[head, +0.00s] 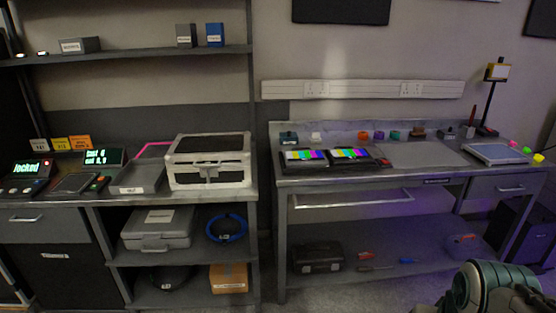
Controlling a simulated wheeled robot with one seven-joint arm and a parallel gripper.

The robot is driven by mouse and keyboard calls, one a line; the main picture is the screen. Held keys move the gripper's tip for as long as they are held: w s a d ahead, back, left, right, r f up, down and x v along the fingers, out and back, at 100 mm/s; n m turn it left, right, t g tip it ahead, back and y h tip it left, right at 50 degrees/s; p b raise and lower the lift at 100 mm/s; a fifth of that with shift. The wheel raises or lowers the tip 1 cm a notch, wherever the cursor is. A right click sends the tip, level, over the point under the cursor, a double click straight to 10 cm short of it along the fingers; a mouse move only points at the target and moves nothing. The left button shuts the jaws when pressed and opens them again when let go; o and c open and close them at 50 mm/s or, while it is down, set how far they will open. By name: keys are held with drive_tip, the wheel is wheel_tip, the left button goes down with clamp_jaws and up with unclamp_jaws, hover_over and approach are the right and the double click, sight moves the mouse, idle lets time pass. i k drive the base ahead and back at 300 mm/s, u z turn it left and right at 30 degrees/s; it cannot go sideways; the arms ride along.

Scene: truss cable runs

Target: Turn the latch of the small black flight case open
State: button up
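A small black case (317,257) lies on the lower shelf of the right-hand bench, near that shelf's left end. Its front faces me and its lid looks closed. A lighter patch shows on the front, but the latch is too small and dark to make out. My gripper is not in view. Only a rounded part of my own arm shows at the bottom right corner, well to the right of the case.
The right bench's top (420,154) overhangs the case. Red and blue tools (367,256) lie right of the case on the lower shelf (425,268). A cardboard box (228,277) sits on the left unit's bottom shelf. Some bare floor shows in front.

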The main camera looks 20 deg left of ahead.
sight(208, 173)
drive_tip(key=z, duration=0.1)
drive_tip(key=i, duration=0.8)
drive_tip(key=u, duration=0.85)
drive_tip(key=i, duration=0.65)
drive_tip(key=u, duration=0.65)
